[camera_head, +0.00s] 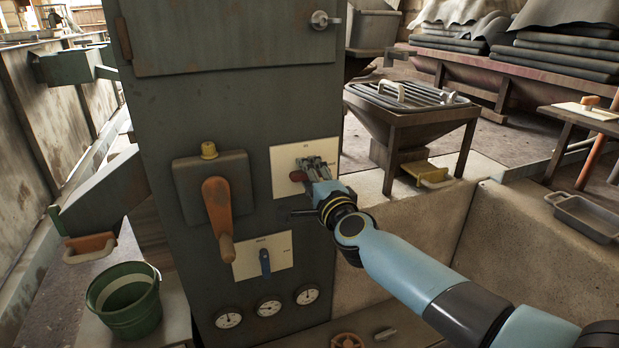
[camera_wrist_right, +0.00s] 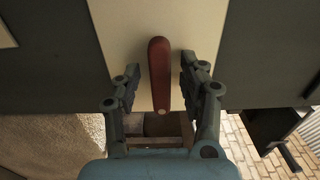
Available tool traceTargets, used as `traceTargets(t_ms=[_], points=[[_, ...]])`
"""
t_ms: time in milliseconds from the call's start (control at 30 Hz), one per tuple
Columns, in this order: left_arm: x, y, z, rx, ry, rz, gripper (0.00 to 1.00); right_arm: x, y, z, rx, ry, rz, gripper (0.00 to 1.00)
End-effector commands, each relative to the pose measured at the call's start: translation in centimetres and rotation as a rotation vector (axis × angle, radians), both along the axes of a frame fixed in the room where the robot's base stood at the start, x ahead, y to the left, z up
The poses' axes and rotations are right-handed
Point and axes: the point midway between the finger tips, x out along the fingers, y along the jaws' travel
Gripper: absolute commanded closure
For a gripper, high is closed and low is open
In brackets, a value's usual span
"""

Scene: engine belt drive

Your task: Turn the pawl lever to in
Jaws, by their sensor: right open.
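A small red lever (camera_head: 298,176) sits on the upper cream plate (camera_head: 284,158) of the dark cabinet; it looks like the pawl lever, but the plate's lettering is too small to read. In the head view it points left, partly covered by my right gripper (camera_head: 316,170). In the right wrist view the red lever (camera_wrist_right: 159,75) stands between the two fingers of my right gripper (camera_wrist_right: 181,85). The fingers are open, one on each side, with visible gaps to the lever. My left gripper is not in view.
The cabinet also carries an orange crank handle (camera_head: 218,210), a blue lever (camera_head: 265,262) on a lower cream plate, and several gauges (camera_head: 269,307). A green bucket (camera_head: 128,305) stands at lower left. A grated hopper table (camera_head: 410,105) stands behind to the right.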

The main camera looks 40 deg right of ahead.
Motion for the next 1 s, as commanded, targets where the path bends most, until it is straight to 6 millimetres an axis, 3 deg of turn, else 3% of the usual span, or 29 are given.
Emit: traceTargets(t_ms=[233,567,1000], points=[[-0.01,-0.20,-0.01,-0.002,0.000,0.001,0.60,0.04,-0.01,0.00,0.000,0.000,0.000,0.59],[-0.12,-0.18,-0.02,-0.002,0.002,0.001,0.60,0.02,0.01,-0.02,0.000,0.001,0.000,1.00],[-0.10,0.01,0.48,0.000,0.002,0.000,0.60,0.01,0.03,0.03,-0.067,0.018,0.001,1.00]])
